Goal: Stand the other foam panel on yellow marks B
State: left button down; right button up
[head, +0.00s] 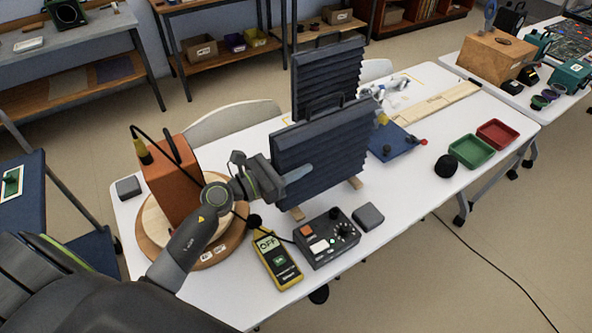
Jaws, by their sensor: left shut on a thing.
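Two dark ribbed foam panels are in the head view. The near panel (335,135) is upright on light wooden feet (297,213) and has a dark handle on top. The far panel (327,72) stands upright behind it, its lower part hidden. My left gripper (298,174) is at the near panel's left side, shut on it; its fingers overlap the lower ribbed face. I cannot tell whether the feet touch the table. Thin yellow lines show on the white table beyond the panels, but I cannot tell which marks are B. My right gripper is not in view.
An orange speaker (172,180) stands on a round wooden turntable (228,245). A yellow meter (277,262), a dark control box (327,238) and a grey block (368,216) lie in front.

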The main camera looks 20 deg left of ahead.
pick_arm(q)
jog(key=shift+f, duration=0.95)
jog(key=c, duration=0.9)
grip_release()
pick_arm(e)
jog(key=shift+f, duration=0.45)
pick_arm(q)
jog(key=b+v, duration=0.4)
jog(key=v, duration=0.7)
jog(key=shift+f, duration=0.1)
jog(key=shift+o, duration=0.5)
jog(key=shift+s+a+b, duration=0.3)
jog(key=shift+s+b, duration=0.1)
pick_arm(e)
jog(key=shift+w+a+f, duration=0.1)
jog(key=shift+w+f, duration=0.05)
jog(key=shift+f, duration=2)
